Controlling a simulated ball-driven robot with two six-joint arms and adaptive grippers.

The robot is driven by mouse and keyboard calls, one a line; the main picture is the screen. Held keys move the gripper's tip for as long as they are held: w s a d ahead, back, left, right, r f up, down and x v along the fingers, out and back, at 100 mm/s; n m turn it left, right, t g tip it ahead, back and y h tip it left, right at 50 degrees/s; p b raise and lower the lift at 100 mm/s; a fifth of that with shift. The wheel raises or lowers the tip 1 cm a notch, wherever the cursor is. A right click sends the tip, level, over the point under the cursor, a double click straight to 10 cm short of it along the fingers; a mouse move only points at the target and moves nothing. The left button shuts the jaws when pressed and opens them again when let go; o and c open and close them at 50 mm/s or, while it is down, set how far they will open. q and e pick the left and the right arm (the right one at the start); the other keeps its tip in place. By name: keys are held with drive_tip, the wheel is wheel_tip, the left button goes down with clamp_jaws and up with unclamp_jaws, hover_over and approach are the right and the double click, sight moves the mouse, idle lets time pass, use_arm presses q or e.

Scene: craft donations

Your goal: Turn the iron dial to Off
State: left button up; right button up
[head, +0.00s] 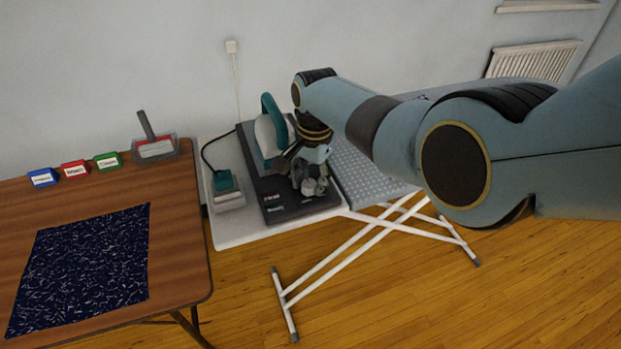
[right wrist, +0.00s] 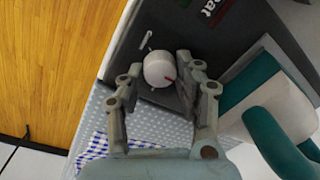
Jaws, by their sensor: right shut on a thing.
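My right gripper (right wrist: 157,80) is shut on the dial, one finger on each side. In the head view the right gripper (head: 312,184) reaches down to the base and largely hides the dial. The teal and white iron (head: 270,128) stands on the base just left of the gripper; its teal handle (right wrist: 272,140) shows in the right wrist view. My left gripper is out of view.
The base lies on the end of the ironing board (head: 365,170). A teal-topped box (head: 224,182) with a cord stands left of it. A wooden table (head: 180,225) at left holds a dark patterned cloth (head: 85,260), coloured label blocks (head: 75,171) and a dustpan-like item (head: 154,150).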

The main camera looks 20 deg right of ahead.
sight(313, 184)
drive_tip(key=o, duration=1.1)
drive_tip(key=shift+o, duration=0.2)
drive_tip(key=shift+r, duration=0.1)
wheel_tip(313, 184, up, 12)
drive_tip(key=shift+s+d, duration=0.2)
drive_tip(key=shift+s, duration=0.05)
